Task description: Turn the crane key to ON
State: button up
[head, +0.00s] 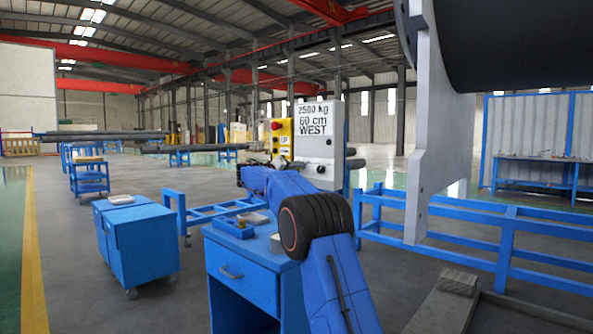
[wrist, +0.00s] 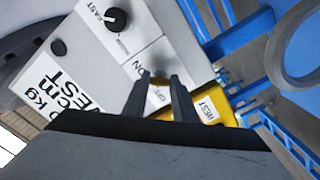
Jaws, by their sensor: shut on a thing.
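The crane control box (head: 319,136) is pale grey and lettered "2500 kg 60 cm WEST". My gripper (wrist: 160,78) is at the lower part of this face, beside an "ON" label (wrist: 137,68). Its two fingers are shut on a small brownish part, the key (wrist: 160,81), which is mostly hidden between them. A label partly readable as "OFF" shows between the fingers. The key's exact angle cannot be told.
A yellow panel (head: 281,139) with a red button adjoins the box on its left. A blue cabinet (head: 240,272) holding small trays stands below my arm. Blue rails (head: 490,230) and a large grey flange plate (head: 432,120) stand to the right.

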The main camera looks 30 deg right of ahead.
jog(key=shift+f+m, duration=0.1)
jog(key=shift+m, duration=0.2)
jog(key=o, duration=1)
jog(key=shift+o, duration=0.2)
jog(key=v, duration=1.7)
jog(key=shift+a, duration=0.25)
